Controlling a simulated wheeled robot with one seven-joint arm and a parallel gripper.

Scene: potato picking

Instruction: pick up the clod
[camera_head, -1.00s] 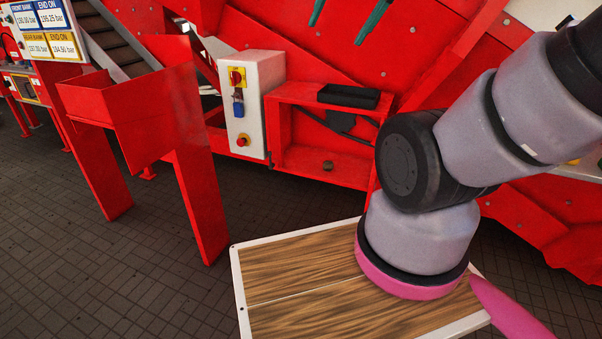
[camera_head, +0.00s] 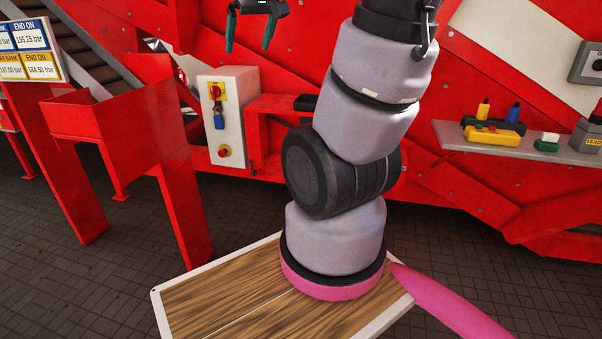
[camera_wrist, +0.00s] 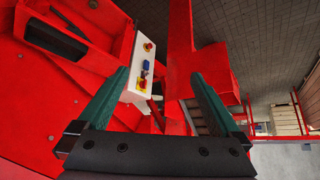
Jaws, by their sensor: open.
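My gripper (camera_head: 250,40) is open and empty at the top of the head view, its dark green fingers pointing down in front of the red machine. In the wrist view the same fingers (camera_wrist: 160,78) stand wide apart with nothing between them. A small dark lump (camera_wrist: 93,4) sits at the top edge of the wrist view, by the red recess; it may be the clod, but it is too small to be sure. In the head view my arm covers most of that recess, and no clod shows there.
A grey control box (camera_head: 228,115) with a yellow switch stands beside the recess. A black tray (camera_wrist: 57,37) lies on the ledge. A red chute stand (camera_head: 120,125) is at left. A grey shelf (camera_head: 535,145) with small yellow and green items is at right.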

